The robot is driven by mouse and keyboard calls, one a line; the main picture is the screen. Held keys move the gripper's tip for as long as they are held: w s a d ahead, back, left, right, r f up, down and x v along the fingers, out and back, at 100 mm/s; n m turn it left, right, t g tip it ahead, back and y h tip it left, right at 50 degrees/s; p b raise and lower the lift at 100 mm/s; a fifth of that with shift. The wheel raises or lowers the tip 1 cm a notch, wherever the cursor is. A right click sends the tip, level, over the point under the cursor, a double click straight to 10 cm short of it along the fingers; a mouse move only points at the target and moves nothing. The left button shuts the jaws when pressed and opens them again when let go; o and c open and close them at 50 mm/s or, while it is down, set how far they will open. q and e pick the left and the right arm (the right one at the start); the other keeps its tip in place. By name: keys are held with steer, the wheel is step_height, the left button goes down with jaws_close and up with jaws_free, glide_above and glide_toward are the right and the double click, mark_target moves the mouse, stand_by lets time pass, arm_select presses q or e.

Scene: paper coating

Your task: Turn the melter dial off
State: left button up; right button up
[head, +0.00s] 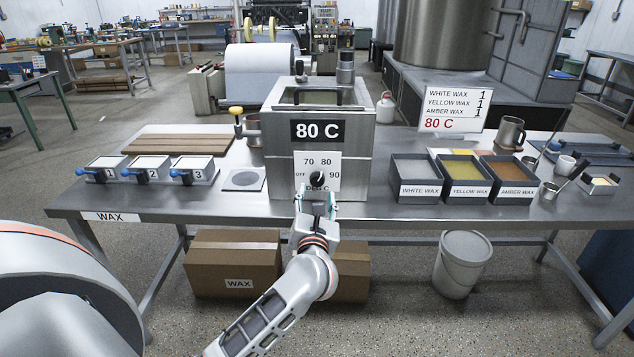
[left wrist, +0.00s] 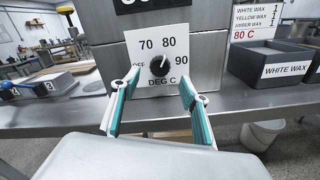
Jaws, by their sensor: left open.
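The melter (head: 320,110) is a grey metal box on the table with an "80 C" sign. Its black dial (head: 318,178) sits on a white plate marked OFF, 70, 80 and 90. In the left wrist view the dial (left wrist: 158,66) shows a white pointer mark aimed up, slightly right, toward 80. My left gripper (head: 316,198) is open in front of the plate. In the left wrist view its teal-padded fingers (left wrist: 157,84) stand on either side, just below the dial, apart from it, with nothing between them. My right gripper is not in view.
Bins of white wax (head: 416,195), yellow wax (head: 465,197) and amber wax (head: 512,198) stand right of the melter. Clamped blocks (head: 146,168) and a grey square pad (head: 243,179) lie left. Cardboard boxes (head: 235,262) and a bucket (head: 462,262) are under the table (head: 210,207).

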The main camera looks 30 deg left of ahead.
mark_target(317, 182)
arm_select(q)
steer(key=x, duration=0.7)
steer(key=shift+w+a, duration=0.15)
steer(key=shift+w, duration=0.05)
steer(key=c, duration=1.1)
